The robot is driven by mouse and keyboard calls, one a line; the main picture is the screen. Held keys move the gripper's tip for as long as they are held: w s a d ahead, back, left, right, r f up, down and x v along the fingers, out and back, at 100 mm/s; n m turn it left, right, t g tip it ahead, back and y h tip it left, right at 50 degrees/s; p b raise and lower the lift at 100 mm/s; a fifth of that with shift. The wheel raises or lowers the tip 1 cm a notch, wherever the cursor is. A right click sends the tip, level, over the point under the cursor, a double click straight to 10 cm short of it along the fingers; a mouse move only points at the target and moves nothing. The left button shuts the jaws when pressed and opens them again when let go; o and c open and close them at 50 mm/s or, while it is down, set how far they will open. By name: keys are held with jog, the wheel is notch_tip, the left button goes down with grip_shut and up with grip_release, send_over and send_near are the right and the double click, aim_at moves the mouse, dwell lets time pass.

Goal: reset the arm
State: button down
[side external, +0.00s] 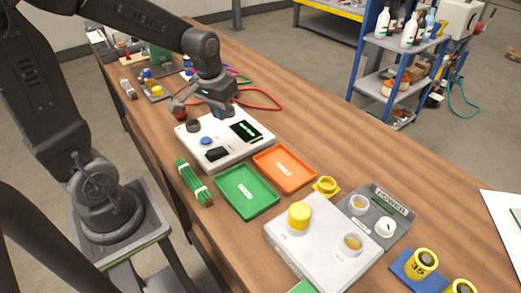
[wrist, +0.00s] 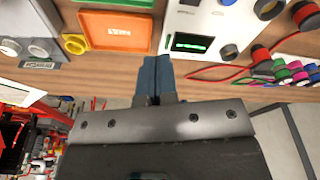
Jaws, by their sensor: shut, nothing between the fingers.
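My gripper (side external: 222,112) is over the white instrument box (side external: 228,150), near its dark screen, in the side view. In the wrist view its two blue-grey fingers (wrist: 157,78) are pressed together with nothing between them. The fingertips appear just in front of the orange tray and the instrument, over the wooden bench; their exact height is hard to tell. My arm reaches in from the upper left.
A green tray (side external: 246,205) and an orange tray (side external: 284,183) lie beside the instrument. A green bundle (side external: 194,183), a pale plate (side external: 290,250) with a yellow cap and a grey power unit (side external: 380,232) stand nearby. A red cable (side external: 262,93) lies behind.

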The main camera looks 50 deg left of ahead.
jog(key=s+d+r+m+t, duration=0.3)
jog(key=s+d+r, duration=0.5)
jog(key=s+d, duration=0.1)
jog(key=shift+s+d+r+m+t+h, duration=0.3)
jog(key=shift+s+r+m, duration=0.1)
jog(key=shift+s, duration=0.45)
